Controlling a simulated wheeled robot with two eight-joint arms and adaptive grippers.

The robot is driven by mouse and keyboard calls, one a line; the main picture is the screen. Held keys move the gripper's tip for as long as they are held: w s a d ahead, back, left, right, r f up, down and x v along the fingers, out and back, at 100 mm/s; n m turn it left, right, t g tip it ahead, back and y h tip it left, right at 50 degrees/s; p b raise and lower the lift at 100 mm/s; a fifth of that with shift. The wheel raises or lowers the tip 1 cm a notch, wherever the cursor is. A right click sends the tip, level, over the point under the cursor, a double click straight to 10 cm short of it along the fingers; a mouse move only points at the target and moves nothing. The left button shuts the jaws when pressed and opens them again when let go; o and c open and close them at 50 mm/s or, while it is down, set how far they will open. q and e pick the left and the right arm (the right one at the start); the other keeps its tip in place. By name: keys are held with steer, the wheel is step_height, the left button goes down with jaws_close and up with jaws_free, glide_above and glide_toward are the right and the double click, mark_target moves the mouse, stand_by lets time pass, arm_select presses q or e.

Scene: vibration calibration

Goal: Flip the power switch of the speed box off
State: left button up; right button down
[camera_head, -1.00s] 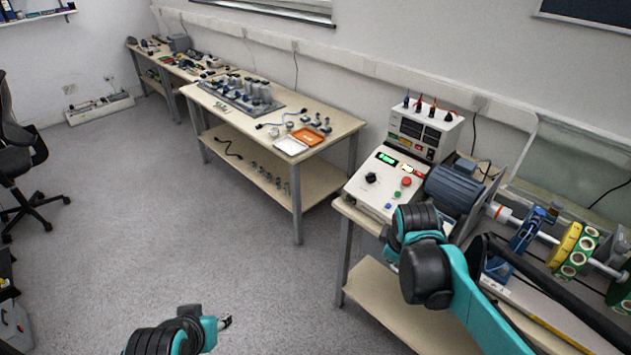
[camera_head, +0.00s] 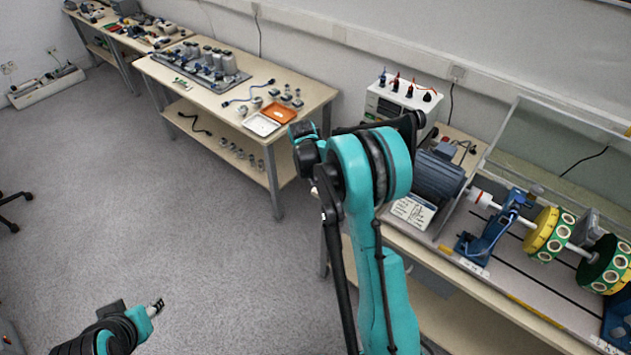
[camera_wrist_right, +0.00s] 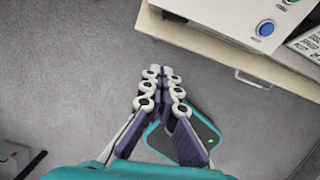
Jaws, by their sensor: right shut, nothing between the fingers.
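The white control box, which I take to be the speed box (camera_wrist_right: 215,12), shows only as a corner with a round blue button (camera_wrist_right: 265,28) at the top right of the right wrist view. Its power switch is not seen. In the head view my right arm hides this box. My right gripper (camera_wrist_right: 165,74) is shut and empty, pointing over the floor to the left of and short of the bench edge. In the head view it is hidden by the arm. My left gripper (camera_head: 157,306) is low at the left, over the floor, far from the bench; its jaws are too small to read.
A white instrument (camera_head: 405,97) with red and black plugs stands behind my right arm. A blue motor (camera_head: 438,176) and a shaft with yellow-green discs (camera_head: 543,233) are to the right. Another table (camera_head: 200,92) stands at the back. Floor between is clear.

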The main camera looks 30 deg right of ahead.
steer(key=shift+s, duration=0.1)
steer(key=w+d+f+b, duration=0.1)
steer(key=f, duration=0.2)
steer(key=w+d+f+b, duration=0.1)
steer(key=d+f, duration=0.1)
steer(key=f, duration=0.1)
steer(key=d+f+b, duration=0.1)
steer(key=d+f, duration=0.1)
steer(key=f, duration=0.1)
steer(key=shift+w+f, duration=0.4)
steer(key=shift+w+d+r, duration=0.1)
steer(key=shift+w+d, duration=0.1)
steer(key=shift+d, duration=0.15)
